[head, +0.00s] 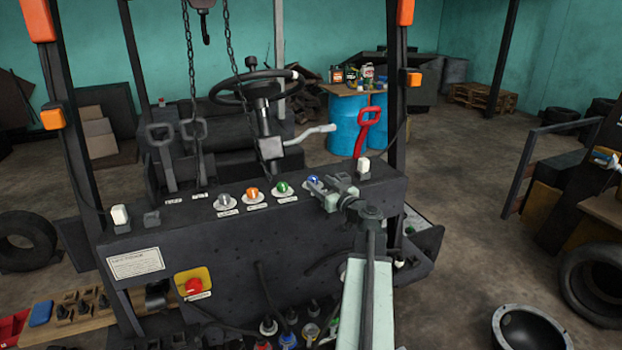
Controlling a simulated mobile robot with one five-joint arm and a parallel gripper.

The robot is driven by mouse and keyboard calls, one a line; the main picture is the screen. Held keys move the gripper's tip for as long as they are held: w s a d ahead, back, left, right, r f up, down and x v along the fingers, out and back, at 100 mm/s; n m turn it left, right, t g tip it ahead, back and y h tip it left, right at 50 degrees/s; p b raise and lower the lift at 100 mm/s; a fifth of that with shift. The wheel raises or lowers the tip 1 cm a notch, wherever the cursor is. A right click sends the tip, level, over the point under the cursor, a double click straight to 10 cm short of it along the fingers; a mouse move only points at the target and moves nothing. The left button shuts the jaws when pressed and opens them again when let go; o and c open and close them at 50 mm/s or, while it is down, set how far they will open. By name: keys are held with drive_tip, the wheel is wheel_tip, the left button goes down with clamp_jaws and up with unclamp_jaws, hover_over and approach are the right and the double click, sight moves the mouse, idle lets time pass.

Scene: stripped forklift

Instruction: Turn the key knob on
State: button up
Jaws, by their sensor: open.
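The black forklift dashboard (160,235) carries a row of round knobs on white bases: a silver-grey knob (223,201), an orange knob (252,194), a green knob (282,187) and a blue knob (313,180). Their labels are too small to read, so I cannot tell which is the key knob. My gripper (322,189) is at the right end of the row, right by the blue knob, and is open. It partly hides the blue knob's base. I cannot tell whether the fingers touch that knob or stand around it.
A steering wheel (240,92) and chains rise behind the panel. A red lever (368,128) stands at the back right. A red button (193,287) is on the front face. Bottles stand below.

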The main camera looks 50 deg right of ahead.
sight(316, 180)
drive_tip(key=x, duration=0.5)
drive_tip(key=shift+a, duration=0.1)
